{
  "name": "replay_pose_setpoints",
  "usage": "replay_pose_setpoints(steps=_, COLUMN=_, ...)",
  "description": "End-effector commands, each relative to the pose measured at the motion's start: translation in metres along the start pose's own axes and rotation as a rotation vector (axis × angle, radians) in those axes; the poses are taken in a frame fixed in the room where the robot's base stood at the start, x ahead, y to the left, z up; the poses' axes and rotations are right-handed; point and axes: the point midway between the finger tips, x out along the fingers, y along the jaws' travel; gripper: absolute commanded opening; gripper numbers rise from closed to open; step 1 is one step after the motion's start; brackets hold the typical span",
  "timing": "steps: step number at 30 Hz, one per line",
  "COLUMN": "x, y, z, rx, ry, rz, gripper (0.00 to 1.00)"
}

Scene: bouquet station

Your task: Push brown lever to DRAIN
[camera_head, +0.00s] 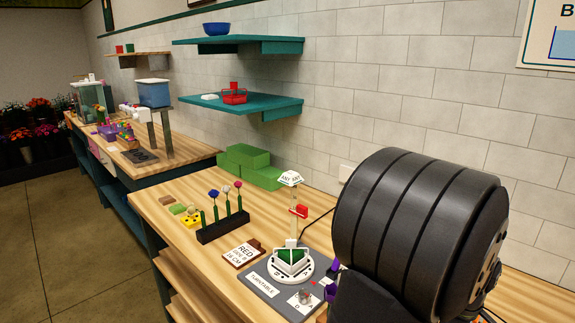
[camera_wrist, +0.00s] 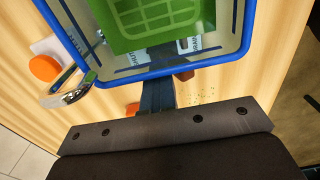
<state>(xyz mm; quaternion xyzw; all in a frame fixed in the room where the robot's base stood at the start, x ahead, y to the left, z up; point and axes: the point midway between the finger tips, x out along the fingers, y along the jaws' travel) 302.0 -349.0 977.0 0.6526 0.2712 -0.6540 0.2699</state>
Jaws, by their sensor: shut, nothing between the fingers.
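My gripper (camera_wrist: 156,84) is shut and empty in the wrist view, its dark fingers together at the edge of a clear, blue-rimmed container (camera_wrist: 243,40). A small reddish-brown piece (camera_wrist: 184,75) shows just right of the fingertips. An orange piece (camera_wrist: 132,108) shows just left of them. Whether the fingers touch anything is unclear. In the head view a large black part of my arm fills the right, and the gripper is not visible there.
A green basket (camera_wrist: 160,22) is inside the container. An orange round piece (camera_wrist: 44,68) and a clear curved object (camera_wrist: 68,92) lie left of it. In the head view, a turntable (camera_head: 292,268), a flower rack (camera_head: 223,227) and green blocks (camera_head: 250,165) stand on the bench.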

Motion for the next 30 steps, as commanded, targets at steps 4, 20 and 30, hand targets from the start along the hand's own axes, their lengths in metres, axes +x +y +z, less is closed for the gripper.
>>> replay_pose_setpoints(steps=4, x=-0.011, y=-0.002, z=-0.001, rx=0.0, ry=0.001, rz=-0.005, gripper=0.0)
replay_pose_setpoints(steps=20, x=-0.053, y=0.0, z=-0.001, rx=0.0, ry=0.001, rz=0.002, gripper=0.0)
replay_pose_setpoints(steps=30, x=-0.059, y=0.0, z=-0.001, rx=0.0, ry=0.001, rz=0.001, gripper=0.0)
